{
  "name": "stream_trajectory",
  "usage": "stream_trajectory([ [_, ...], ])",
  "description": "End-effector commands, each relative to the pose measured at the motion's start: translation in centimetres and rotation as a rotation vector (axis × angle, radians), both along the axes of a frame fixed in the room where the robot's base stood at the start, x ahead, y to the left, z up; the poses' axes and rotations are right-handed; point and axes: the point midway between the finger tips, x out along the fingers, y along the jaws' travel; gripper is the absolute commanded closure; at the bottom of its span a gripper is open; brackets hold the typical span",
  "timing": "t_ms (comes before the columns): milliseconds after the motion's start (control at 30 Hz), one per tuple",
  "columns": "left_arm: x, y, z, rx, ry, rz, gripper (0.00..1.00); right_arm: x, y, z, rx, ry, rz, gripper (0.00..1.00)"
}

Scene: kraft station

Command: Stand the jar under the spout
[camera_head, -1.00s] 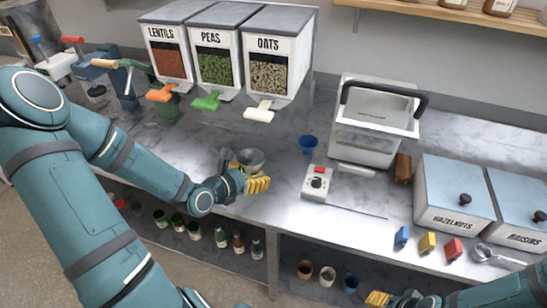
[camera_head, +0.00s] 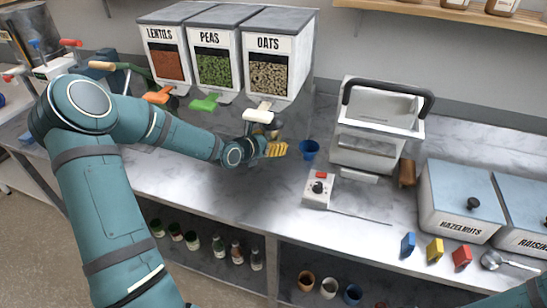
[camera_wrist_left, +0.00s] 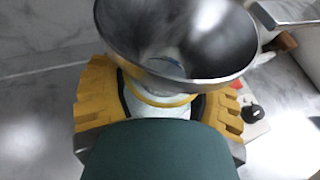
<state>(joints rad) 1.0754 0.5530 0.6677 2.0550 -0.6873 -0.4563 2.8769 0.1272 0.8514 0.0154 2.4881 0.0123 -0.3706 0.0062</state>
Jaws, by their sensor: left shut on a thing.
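My left gripper (camera_head: 277,149) is shut on a jar. In the left wrist view its yellow fingers (camera_wrist_left: 155,110) sit on both sides of the pale jar (camera_wrist_left: 160,105), with a wide metal bowl or funnel (camera_wrist_left: 180,40) above it. The jar is mostly hidden by the gripper and the bowl. In the head view the held bowl (camera_head: 268,131) is just below and slightly right of the white oats spout (camera_head: 257,115). I cannot tell whether the jar touches the counter. My right gripper is out of view.
The lentils, peas and oats dispensers (camera_head: 232,15) hang above the counter (camera_head: 230,192). A blue cup (camera_head: 309,149) stands close right of my gripper, then a switch box (camera_head: 318,189) and a handled bin (camera_head: 375,145).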

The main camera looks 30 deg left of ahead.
Motion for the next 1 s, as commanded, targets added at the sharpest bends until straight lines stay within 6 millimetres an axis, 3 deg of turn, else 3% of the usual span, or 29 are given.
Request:
stream_trajectory([
  [133,1.5,0.3,0.0,0.000,-0.003,0.000,0.77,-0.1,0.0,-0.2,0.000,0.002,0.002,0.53],
  [567,1.4,0.3,-3.4,-0.001,-0.001,-0.001,0.77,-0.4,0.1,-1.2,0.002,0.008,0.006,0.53],
  [800,1.4,0.2,-6.6,0.000,-0.001,-0.001,0.77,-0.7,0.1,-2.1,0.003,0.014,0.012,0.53],
  [1000,1.8,0.4,-7.0,0.001,-0.002,0.000,0.77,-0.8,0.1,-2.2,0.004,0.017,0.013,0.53],
])
